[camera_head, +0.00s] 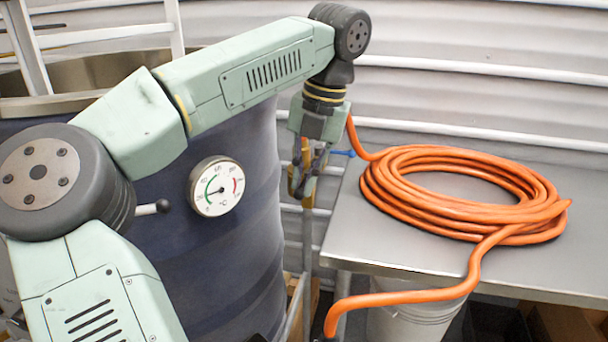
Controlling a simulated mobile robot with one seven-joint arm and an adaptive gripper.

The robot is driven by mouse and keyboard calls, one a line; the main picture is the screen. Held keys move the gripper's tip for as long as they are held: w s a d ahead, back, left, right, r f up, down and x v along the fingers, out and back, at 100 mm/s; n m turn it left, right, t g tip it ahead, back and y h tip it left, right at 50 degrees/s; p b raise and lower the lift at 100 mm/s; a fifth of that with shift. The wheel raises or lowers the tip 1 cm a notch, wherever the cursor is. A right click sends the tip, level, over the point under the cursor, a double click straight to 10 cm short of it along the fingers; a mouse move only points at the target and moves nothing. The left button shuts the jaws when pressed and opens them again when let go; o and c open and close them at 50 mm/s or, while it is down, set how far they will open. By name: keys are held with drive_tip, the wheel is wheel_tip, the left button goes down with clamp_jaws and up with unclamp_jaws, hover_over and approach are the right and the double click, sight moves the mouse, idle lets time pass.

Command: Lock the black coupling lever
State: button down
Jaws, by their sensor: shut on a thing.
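My gripper (304,182) points down in front of the narrow gap between the dark blue tank (222,255) and the grey metal table (385,235). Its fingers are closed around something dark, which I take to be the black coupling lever. The fingers hide most of it, so its shape and angle cannot be made out. The coupling itself is not clearly visible. An orange hose (353,135) rises from the table and passes out of sight behind my gripper. A small blue piece (344,153) shows just right of the fingers.
A white bucket (410,320) stands below.

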drive_tip(key=c, duration=1.7)
unclamp_jaws()
